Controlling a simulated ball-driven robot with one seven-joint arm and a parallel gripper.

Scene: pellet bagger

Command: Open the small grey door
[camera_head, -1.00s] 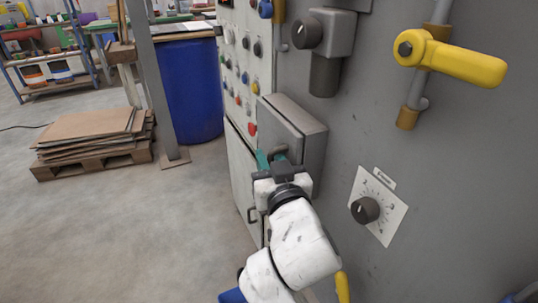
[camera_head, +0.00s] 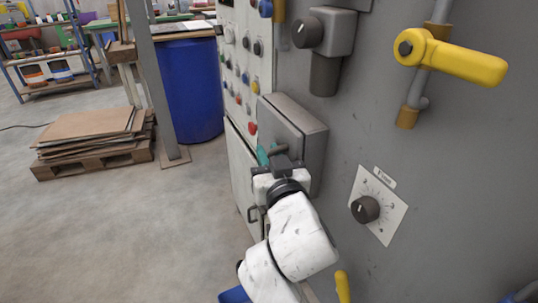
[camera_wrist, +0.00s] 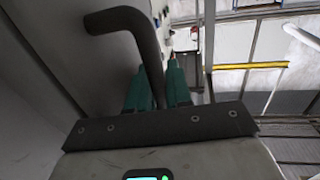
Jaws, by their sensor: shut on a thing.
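The small grey door (camera_head: 284,133) is the front of a grey box on the machine's wall, and it looks closed in the head view. Its dark bar handle (camera_head: 278,150) sticks out from it. In the wrist view the bent handle (camera_wrist: 120,20) passes down between the green fingertips. My gripper (camera_head: 268,157) is shut on the handle, with one finger on each side of it in the wrist view (camera_wrist: 158,78). Part of the door's lower area is hidden behind my gripper and arm.
A dial (camera_head: 365,209) and a yellow lever (camera_head: 455,60) are on the wall to the right. Several buttons are on the panel (camera_head: 241,60) behind the box. A blue barrel (camera_head: 192,90) and a pallet of boards (camera_head: 92,140) stand left. The floor between is clear.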

